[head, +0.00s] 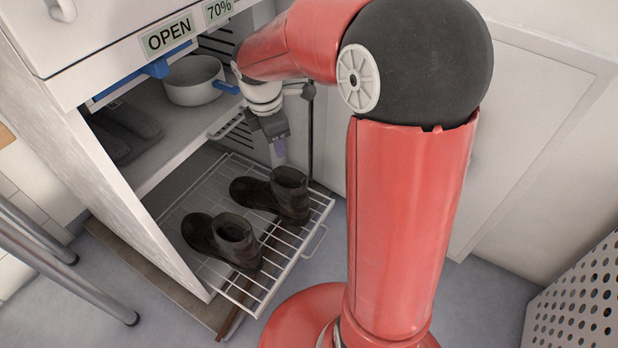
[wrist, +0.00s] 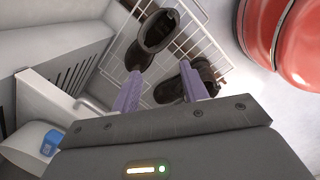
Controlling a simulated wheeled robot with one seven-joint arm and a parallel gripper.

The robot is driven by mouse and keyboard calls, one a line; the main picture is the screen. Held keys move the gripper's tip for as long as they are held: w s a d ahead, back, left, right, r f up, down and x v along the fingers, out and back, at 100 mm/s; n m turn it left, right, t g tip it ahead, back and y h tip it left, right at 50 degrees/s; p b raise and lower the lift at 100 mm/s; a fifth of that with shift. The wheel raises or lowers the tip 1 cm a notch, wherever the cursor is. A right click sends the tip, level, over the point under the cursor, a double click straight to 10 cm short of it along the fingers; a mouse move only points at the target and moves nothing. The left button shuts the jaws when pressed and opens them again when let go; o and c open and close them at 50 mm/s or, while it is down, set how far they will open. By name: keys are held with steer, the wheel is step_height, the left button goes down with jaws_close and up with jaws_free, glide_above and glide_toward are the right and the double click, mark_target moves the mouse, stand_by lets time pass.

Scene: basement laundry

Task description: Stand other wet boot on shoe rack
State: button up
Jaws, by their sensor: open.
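Two dark boots stand upright on a white wire pull-out shoe rack (head: 285,250) low in the cabinet. The back boot (head: 280,193) stands towards the rack's back right, and the front boot (head: 225,240) is nearer the front left. Both have their toes pointing left, into the cabinet. My gripper (head: 280,150) is open and empty, just above the back boot's shaft, apart from it. In the wrist view, the purple fingers of my gripper (wrist: 160,88) are spread, with both boots beyond them on the wire rack (wrist: 188,30).
A white pot (head: 193,82) with blue handles sits on the upper shelf (head: 178,125), with dark flat items (head: 122,132) at its left. A stool's metal legs (head: 60,265) stand at left. A perforated hamper (head: 580,300) is at lower right.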

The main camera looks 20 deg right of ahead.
steer(key=s+r+m+t, duration=0.2)
steer(key=s+r+m, duration=0.2)
steer(key=s+m, duration=0.5)
steer(key=s+r+m+t+y, duration=0.1)
steer(key=s+r+m, duration=0.3)
steer(key=s+m, duration=0.5)
steer(key=s+t, duration=0.1)
steer(key=s, duration=0.2)
steer(key=shift+s, duration=0.25)
step_height(320, 180, up, 8)
steer(key=p, duration=0.8)
steer(key=shift+r+p, duration=0.25)
steer(key=shift+p, duration=0.05)
